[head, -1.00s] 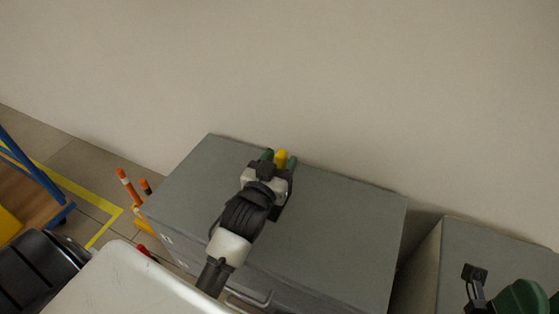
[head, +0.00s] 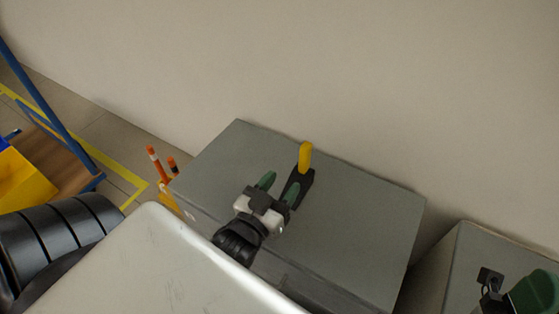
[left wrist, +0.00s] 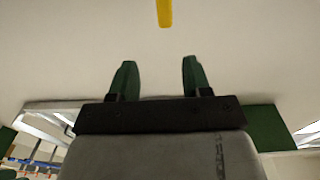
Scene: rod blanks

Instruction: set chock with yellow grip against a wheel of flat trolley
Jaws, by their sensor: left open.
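The chock stands on top of the grey cabinet near the wall; its black body (head: 299,186) is low and its yellow grip (head: 305,158) sticks up. The yellow grip also shows at the top of the left wrist view (left wrist: 164,12), beyond the fingertips and between their lines. My left gripper (head: 279,187) is open and empty, on the near side of the chock, its green fingers apart. The flat trolley (head: 72,168), with a wooden deck and blue frame, stands on the floor at far left; its wheels are not clearly visible.
The grey cabinet (head: 370,225) backs onto the wall. Orange posts (head: 153,160) stand between it and the trolley. A yellow item (head: 22,182) is by the deck. Yellow tape marks the floor.

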